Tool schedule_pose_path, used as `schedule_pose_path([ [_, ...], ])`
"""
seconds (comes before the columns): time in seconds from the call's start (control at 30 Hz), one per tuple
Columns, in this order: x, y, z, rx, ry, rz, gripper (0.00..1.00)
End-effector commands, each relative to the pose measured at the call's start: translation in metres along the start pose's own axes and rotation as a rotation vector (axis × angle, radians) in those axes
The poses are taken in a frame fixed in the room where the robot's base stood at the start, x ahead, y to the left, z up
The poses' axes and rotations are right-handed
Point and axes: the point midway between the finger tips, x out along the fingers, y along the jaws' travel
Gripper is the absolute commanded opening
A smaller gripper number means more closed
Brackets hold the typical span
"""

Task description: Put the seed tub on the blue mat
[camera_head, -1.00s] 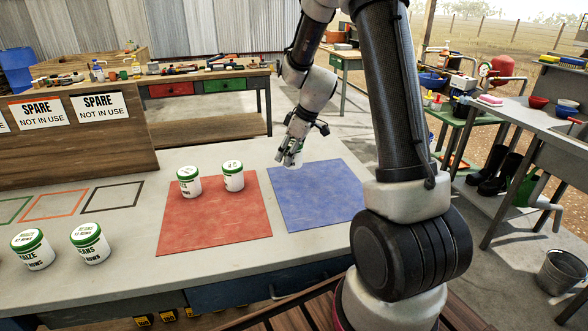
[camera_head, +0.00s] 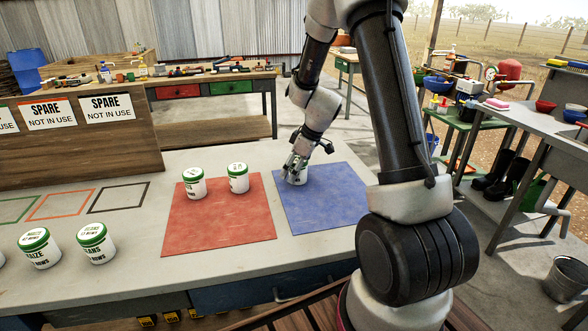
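The blue mat (camera_head: 325,205) lies flat on the bench, right of the red mat. My gripper (camera_head: 293,175) is low over the back left part of the blue mat.
Two white tubs with green lids (camera_head: 194,183) stand on the red mat (camera_head: 220,222). More tubs (camera_head: 96,243) stand at the front left of the bench. Empty coloured outlines (camera_head: 118,197) lie behind them. A wooden panel with SPARE signs (camera_head: 50,113) stands at the back left. The front of the blue mat is clear.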

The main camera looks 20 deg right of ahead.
Motion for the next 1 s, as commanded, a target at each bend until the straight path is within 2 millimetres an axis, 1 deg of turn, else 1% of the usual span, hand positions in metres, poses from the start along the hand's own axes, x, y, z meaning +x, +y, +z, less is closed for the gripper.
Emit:
schedule_pose_path([
  [0.2, -0.001, 0.000, -0.001, 0.000, 0.000, 0.000, 0.72],
  [0.3, -0.009, 0.000, -0.001, -0.002, 0.001, 0.001, 0.72],
  [0.37, -0.019, 0.001, -0.002, -0.001, 0.003, 0.002, 0.72],
  [0.7, -0.093, 0.001, -0.001, 0.000, 0.002, 0.003, 0.72],
  [0.8, -0.108, 0.000, -0.002, -0.001, 0.002, 0.002, 0.72],
  [0.9, -0.118, 0.000, -0.001, 0.000, 0.000, 0.001, 0.72],
  [0.97, -0.125, -0.002, -0.002, 0.004, 0.000, 0.003, 0.72],
  [1.0, -0.131, -0.006, -0.002, 0.013, -0.001, 0.005, 0.72],
])
